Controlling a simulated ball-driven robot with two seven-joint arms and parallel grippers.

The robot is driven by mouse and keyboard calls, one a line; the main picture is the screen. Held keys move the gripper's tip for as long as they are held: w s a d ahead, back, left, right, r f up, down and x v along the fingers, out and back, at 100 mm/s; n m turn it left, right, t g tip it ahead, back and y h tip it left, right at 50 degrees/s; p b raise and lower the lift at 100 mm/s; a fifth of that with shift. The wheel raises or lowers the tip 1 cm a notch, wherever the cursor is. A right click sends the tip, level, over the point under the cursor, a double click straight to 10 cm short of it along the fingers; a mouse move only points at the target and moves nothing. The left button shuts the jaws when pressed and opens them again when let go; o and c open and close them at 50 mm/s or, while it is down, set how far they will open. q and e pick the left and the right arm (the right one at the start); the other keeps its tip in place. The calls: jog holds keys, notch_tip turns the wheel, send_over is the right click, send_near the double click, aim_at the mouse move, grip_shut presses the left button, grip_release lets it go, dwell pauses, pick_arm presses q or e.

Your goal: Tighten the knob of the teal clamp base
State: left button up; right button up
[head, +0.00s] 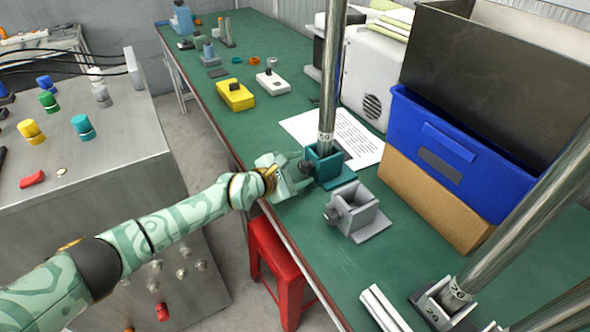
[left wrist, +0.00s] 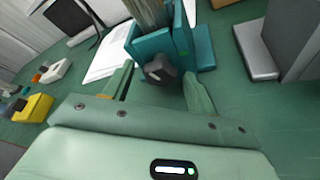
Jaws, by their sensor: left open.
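The teal clamp base (head: 330,168) stands on the green table (head: 262,115), and a metal pole (head: 331,75) rises upright from it. In the left wrist view the teal clamp base (left wrist: 178,48) is straight ahead, with its dark knob (left wrist: 158,70) facing me. My left gripper (head: 296,172) is at the base's left side in the head view. In the wrist view its fingers (left wrist: 157,92) are open, one on each side of the knob and apart from it. In the head view the knob is largely hidden by the gripper. My right gripper is not in view.
A grey clamp base (head: 362,218) stands close in front of the teal one. A paper sheet (head: 345,135) lies behind it. Stacked crates (head: 440,140) stand at right. A yellow box (head: 235,96) sits farther back. A red stool (head: 275,265) is below the table edge.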

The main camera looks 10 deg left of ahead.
pick_arm(q)
jog(key=p+v, duration=0.2)
jog(key=v, duration=0.1)
jog(key=r+p+v, duration=0.1)
jog(key=p+v, duration=0.1)
jog(key=v, duration=0.1)
jog(key=shift+w, duration=0.1)
jog(key=f+p+v, duration=0.1)
jog(key=p+v, duration=0.2)
jog(key=v, duration=0.7)
jog(key=shift+s+p, duration=0.2)
jog(key=shift+p, duration=0.2)
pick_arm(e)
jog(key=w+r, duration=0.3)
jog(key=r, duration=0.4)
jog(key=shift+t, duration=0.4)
pick_arm(q)
jog(key=shift+a, duration=0.15)
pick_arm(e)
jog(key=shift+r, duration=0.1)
